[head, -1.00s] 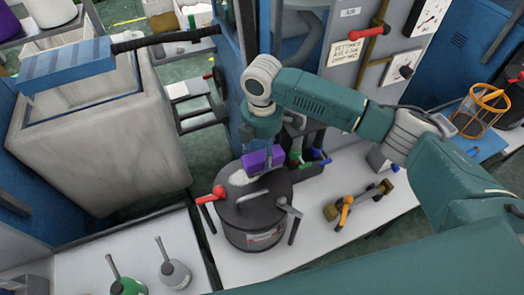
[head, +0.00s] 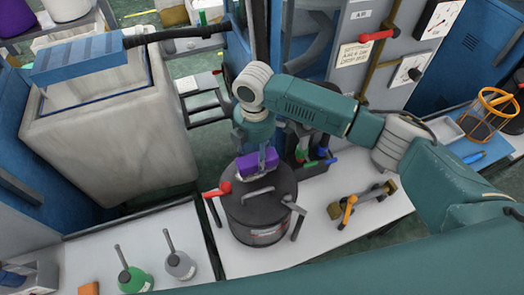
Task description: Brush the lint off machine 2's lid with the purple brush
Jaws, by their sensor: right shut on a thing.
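A dark round pot-like machine (head: 258,225) with a dark lid (head: 250,206) stands on the white worktop. Its front label is too small to read. The lid has an arched handle in its middle. My right gripper (head: 263,158) points down over the back of the lid and is shut on the purple brush (head: 249,168). The brush is at the lid's back edge, behind the handle; I cannot tell whether its bristles touch the lid. No pale lint shows on the visible part of the lid. My left gripper is not in view.
A red-handled lever (head: 217,190) sticks out at the machine's left. A brass valve piece with an orange handle (head: 348,210) lies to the right. A rack with coloured handles (head: 312,155) stands behind. Green (head: 135,279) and grey (head: 180,265) flasks stand at front left.

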